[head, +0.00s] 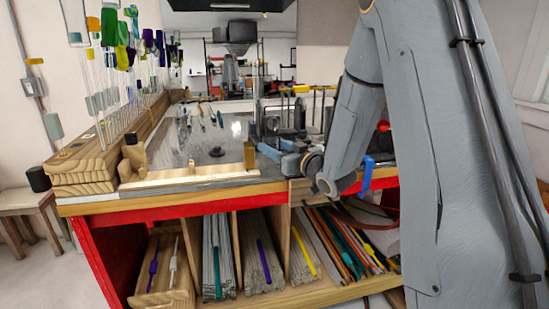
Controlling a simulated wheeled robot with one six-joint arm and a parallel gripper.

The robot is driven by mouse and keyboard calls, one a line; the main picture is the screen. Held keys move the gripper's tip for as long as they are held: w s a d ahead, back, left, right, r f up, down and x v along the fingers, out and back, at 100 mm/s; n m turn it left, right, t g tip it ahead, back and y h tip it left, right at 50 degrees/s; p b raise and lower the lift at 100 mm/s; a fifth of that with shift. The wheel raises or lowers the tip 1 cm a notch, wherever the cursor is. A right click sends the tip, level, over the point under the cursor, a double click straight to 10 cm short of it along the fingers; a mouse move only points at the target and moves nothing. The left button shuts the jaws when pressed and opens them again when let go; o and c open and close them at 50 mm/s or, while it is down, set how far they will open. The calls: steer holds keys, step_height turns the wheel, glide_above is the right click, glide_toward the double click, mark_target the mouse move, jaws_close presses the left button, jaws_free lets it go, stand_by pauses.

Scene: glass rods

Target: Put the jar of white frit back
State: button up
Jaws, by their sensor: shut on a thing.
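My arm comes down from the right, and my gripper (272,151) is over the front right part of the bench top (215,130), with its blue-grey fingers toward the left. I cannot pick out a jar of white frit for certain.
A pale wooden strip (190,176) runs along the bench front. Wooden racks of upright coloured rods (120,50) fill the left side. A dark cylinder (38,179) stands by the left corner. Shelves below hold rod bundles (218,256). A blue clamp (367,172) is at the right edge.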

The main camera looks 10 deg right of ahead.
steer(key=shift+f+p, duration=0.4)
steer(key=shift+f, duration=1.5)
steer(key=shift+f, duration=0.2)
steer(key=o, duration=1)
steer(key=shift+r, duration=0.2)
steer(key=shift+s+d, duration=0.2)
steer(key=shift+s, duration=0.05)
steer(key=b+v, duration=0.3)
steer(key=v, duration=0.8)
steer(key=shift+s, duration=0.2)
